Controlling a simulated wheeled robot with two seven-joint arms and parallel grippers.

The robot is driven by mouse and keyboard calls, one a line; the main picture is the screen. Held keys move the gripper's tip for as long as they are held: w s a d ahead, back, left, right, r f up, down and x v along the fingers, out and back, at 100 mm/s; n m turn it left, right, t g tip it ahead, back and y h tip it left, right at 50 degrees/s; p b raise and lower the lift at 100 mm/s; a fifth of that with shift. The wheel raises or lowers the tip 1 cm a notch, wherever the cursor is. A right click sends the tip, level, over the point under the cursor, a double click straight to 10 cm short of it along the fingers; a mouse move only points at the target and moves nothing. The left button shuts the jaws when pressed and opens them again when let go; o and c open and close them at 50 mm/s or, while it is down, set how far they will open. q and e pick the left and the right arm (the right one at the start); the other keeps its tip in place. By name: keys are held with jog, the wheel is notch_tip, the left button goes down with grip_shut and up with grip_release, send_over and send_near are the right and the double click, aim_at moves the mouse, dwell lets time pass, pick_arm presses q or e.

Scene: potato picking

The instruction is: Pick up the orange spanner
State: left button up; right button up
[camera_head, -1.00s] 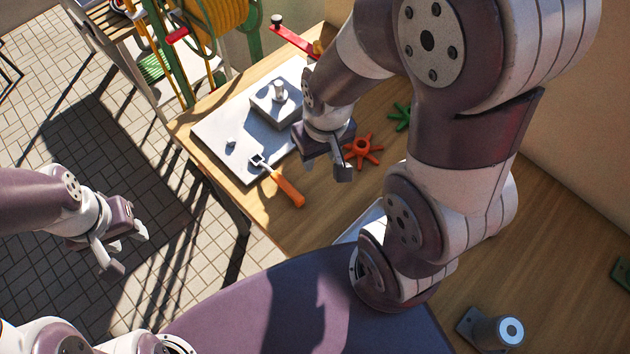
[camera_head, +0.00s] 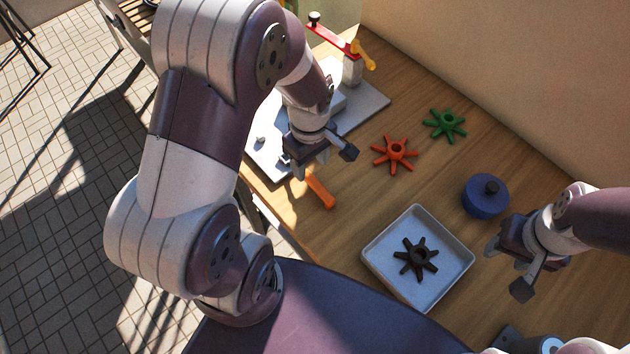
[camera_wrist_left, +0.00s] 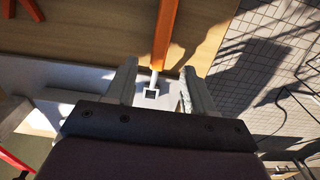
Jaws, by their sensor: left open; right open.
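The orange spanner (camera_head: 320,190) lies with its handle over the wooden table; its head end is hidden behind my left gripper in the head view. In the left wrist view the spanner's orange handle (camera_wrist_left: 165,35) runs up from its metal square-ended head (camera_wrist_left: 151,93), which shows between the two fingers. My left gripper (camera_head: 325,164) is open over the grey board's near edge; its fingers (camera_wrist_left: 157,85) appear on either side of the spanner head, without visible grip. My right gripper (camera_head: 507,268) is open and empty, right of the white tray.
A grey board (camera_head: 370,105) with a block lies under my left arm. A white tray (camera_head: 380,262) holds a dark star wheel (camera_head: 415,257). A red-lever clamp (camera_head: 335,38) is behind.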

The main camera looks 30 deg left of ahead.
aim_at(312, 179)
pick_arm(q)
notch_tip(312, 179, down, 6)
jog(key=shift+d+r+p, duration=0.1)
jog(key=shift+r+p, duration=0.15)
jog(key=shift+p, duration=0.1)
grip_shut()
jog(key=shift+r, duration=0.15)
